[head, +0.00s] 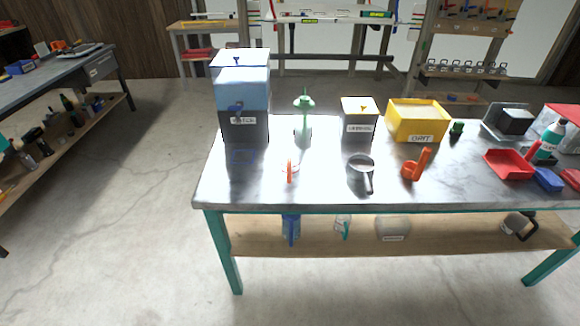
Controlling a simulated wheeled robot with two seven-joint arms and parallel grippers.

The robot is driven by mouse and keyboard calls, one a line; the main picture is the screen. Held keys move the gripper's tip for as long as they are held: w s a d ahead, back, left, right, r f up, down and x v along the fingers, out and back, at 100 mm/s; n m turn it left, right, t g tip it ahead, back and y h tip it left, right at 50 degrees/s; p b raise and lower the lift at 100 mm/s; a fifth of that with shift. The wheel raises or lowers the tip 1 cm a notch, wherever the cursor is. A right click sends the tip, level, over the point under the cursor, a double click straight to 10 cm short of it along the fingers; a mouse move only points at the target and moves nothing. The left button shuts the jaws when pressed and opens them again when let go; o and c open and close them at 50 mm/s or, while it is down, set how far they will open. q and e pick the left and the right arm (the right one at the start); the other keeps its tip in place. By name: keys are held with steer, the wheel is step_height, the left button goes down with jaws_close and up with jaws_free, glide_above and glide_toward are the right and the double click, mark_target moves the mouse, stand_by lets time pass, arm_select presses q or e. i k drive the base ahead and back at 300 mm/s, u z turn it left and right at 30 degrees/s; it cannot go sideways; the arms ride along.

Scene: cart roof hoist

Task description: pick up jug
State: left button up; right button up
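No piece is plainly marked as the jug. A grey cup-like vessel (360,171) with a handle pointing toward me stands near the front edge of the table. On the lower shelf, a grey vessel with a dark handle (516,223) sits at the right. A small clear vessel with a teal part (343,226) and a blue item (291,228) are further left on that shelf, partly under the tabletop's edge. I cannot tell which of these is the jug. Neither of my grippers shows in the head view.
The table (310,193) also holds a blue-topped dark bin (240,97), a green pump bottle (303,118), a dark labelled box (359,118), a yellow bin (417,122), orange tools and a red tray (508,164). Another bench (60,77) stands left. Floor before the table is clear.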

mark_target(303, 108)
steer(key=z, duration=1.9)
steer(key=i, duration=2.1)
steer(key=u, duration=3.5)
